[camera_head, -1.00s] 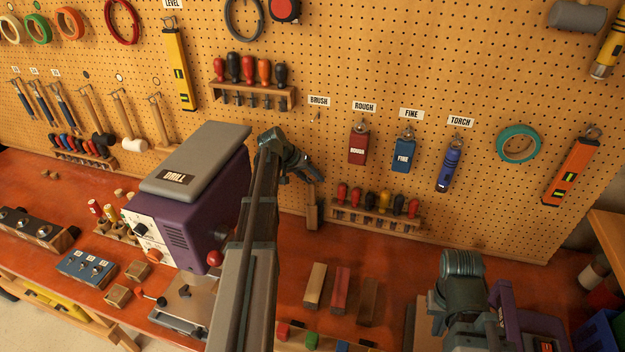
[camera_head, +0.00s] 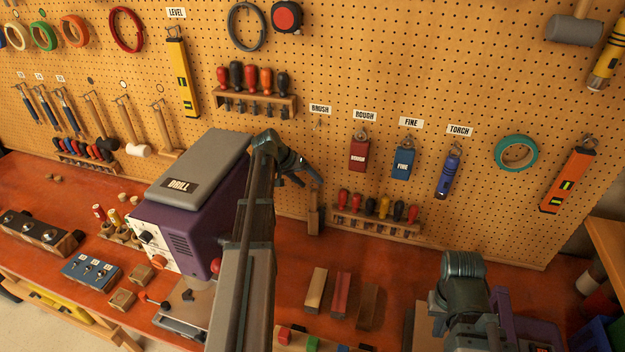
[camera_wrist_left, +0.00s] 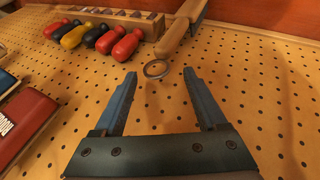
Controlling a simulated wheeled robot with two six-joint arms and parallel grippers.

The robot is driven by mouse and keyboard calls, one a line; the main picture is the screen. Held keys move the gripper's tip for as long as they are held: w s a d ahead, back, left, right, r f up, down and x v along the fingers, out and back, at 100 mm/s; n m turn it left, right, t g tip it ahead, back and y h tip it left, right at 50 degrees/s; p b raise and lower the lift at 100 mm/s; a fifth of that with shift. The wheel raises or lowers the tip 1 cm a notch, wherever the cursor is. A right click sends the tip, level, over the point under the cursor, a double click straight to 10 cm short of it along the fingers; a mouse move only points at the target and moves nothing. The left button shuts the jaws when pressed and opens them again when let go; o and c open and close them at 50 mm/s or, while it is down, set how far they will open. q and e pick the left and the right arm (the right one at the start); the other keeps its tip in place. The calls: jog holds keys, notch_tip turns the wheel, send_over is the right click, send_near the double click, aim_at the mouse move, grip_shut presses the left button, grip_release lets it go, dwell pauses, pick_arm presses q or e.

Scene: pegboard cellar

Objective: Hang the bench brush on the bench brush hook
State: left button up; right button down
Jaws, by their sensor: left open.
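The bench brush (camera_head: 314,214) stands at the foot of the pegboard in the head view, its handle end upward near my left gripper (camera_head: 310,176). In the left wrist view its wooden handle (camera_wrist_left: 173,42) ends in a metal ring (camera_wrist_left: 157,69). The ring appears just beyond and between the fingertips of my open left gripper (camera_wrist_left: 160,78); nothing is held. The brush hook (camera_head: 319,122) is a small bare peg under the BRUSH label (camera_head: 320,109), above the gripper. My right arm shows at lower right, its gripper out of view.
A screwdriver rack (camera_head: 378,222) is close to the right of the brush. The purple drill (camera_head: 190,215) stands to the left of my arm. Red (camera_head: 359,153) and blue (camera_head: 403,162) blocks hang right of the hook. Wooden blocks (camera_head: 315,290) lie on the bench in front.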

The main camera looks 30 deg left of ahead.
pick_arm(q)
notch_tip(320, 180, up, 12)
jog(key=s+a+p, duration=0.1)
jog(key=s+p, duration=0.1)
jog(key=p, duration=0.8)
jog(key=shift+a+f, duration=0.15)
jog(key=shift+f, duration=0.1)
jog(key=s+d+f+m+g, duration=0.1)
jog(key=s+d+m+g, duration=0.15)
jog(key=d, duration=0.85)
jog(key=s+d+f+m+g, duration=0.15)
jog(key=s+d, duration=0.25)
jog(key=d, duration=0.8)
jog(key=s+d+f+m+g+y, duration=0.1)
jog(key=s+d+y, duration=0.4)
jog(key=s+d, duration=1.1)
jog(key=shift+s+d+f+m+g, duration=0.25)
jog(key=shift+s+m+g, duration=0.35)
jog(key=shift+s+m, duration=0.35)
